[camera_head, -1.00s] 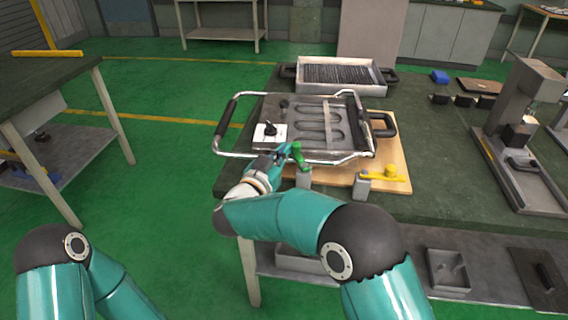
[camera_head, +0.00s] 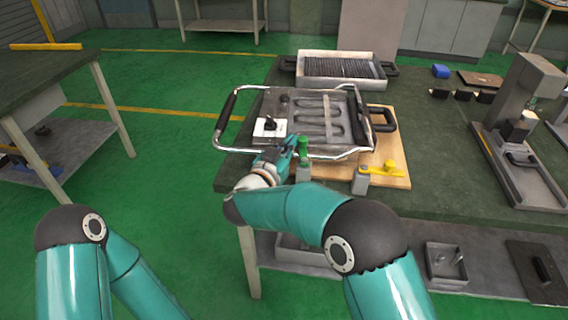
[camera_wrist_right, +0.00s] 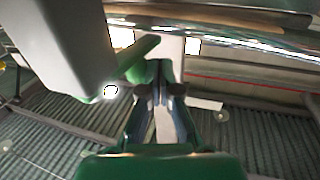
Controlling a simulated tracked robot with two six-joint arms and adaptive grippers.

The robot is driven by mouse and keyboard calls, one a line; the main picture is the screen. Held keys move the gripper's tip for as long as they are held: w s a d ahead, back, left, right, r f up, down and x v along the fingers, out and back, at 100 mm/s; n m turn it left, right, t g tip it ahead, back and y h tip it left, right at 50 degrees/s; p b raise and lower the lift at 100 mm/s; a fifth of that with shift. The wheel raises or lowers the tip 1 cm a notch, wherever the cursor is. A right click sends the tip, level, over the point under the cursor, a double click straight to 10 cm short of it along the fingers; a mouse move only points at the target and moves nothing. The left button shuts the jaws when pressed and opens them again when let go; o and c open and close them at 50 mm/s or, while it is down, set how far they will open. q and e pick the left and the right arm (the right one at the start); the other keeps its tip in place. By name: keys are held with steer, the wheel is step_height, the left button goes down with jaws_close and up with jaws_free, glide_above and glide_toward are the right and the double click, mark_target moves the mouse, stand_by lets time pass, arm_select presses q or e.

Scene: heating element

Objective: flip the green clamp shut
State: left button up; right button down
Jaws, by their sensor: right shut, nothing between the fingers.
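The green clamp (camera_head: 303,148) stands on a grey block at the front edge of the heating-element frame, its handle looking roughly upright. In the right wrist view its green handle (camera_wrist_right: 140,55) slants beside the grey block (camera_wrist_right: 65,45). My right gripper (camera_head: 289,148) is just left of the clamp handle, with its fingers shut and nothing between them. In the right wrist view the fingertips (camera_wrist_right: 165,78) are close together right by the handle; I cannot tell if they touch it. My left gripper is out of view; only its arm shows.
The heating-element device (camera_head: 310,118) with its tubular metal frame (camera_head: 222,128) lies on a wooden board (camera_head: 398,150). A yellow clamp (camera_head: 382,168) on a grey block is to the right. A ribbed tray (camera_head: 342,70) stands behind, and a press (camera_head: 520,120) far right.

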steer(key=shift+r, duration=0.1)
step_height(320, 180, up, 10)
stand_by(0.5)
steer(key=shift+f, duration=0.25)
